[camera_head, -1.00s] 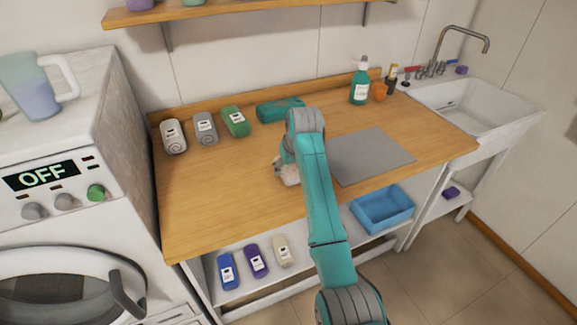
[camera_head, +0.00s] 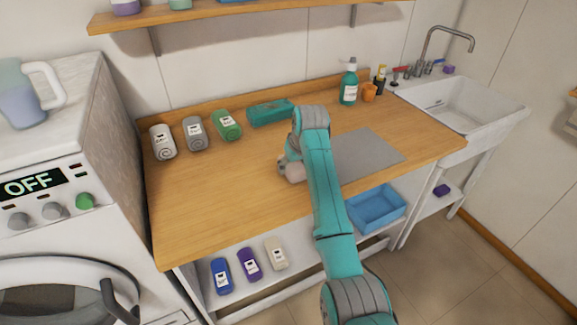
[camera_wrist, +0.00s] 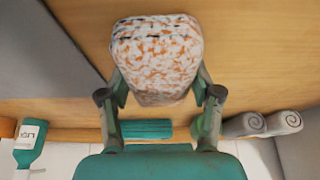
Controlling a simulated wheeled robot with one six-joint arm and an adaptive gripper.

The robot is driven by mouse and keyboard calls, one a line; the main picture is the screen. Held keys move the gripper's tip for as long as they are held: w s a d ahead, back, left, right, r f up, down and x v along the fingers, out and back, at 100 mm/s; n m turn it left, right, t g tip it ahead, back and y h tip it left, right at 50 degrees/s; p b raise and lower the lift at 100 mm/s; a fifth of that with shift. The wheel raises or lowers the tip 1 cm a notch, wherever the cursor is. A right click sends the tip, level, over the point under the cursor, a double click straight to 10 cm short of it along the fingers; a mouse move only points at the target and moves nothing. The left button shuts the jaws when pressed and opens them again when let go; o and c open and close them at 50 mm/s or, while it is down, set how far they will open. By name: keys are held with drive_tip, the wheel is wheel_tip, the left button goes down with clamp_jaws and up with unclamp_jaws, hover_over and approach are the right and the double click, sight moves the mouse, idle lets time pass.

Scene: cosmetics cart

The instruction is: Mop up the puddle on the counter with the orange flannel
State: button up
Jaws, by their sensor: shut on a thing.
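My gripper (camera_wrist: 160,90) is shut on a mottled orange-and-white cloth (camera_wrist: 158,52), which I take to be the flannel. The cloth is a rounded block with dark flecks, between the two fingers in the wrist view. In the head view my gripper is low over the middle of the wooden counter (camera_head: 215,205), left of the grey mat (camera_head: 368,153), and mostly hidden by my arm. I cannot tell whether the cloth touches the wood. I cannot make out a puddle; the cloth or my arm may cover it.
A teal pump bottle (camera_head: 348,85) and an orange cup (camera_head: 369,92) stand near the sink (camera_head: 455,100). A blue bin (camera_head: 378,210) and more rolls (camera_head: 248,263) sit below. The left counter is clear.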

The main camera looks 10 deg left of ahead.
drive_tip(key=shift+w+d, duration=0.5)
drive_tip(key=shift+d, duration=0.25)
drive_tip(key=shift+r, duration=3.95)
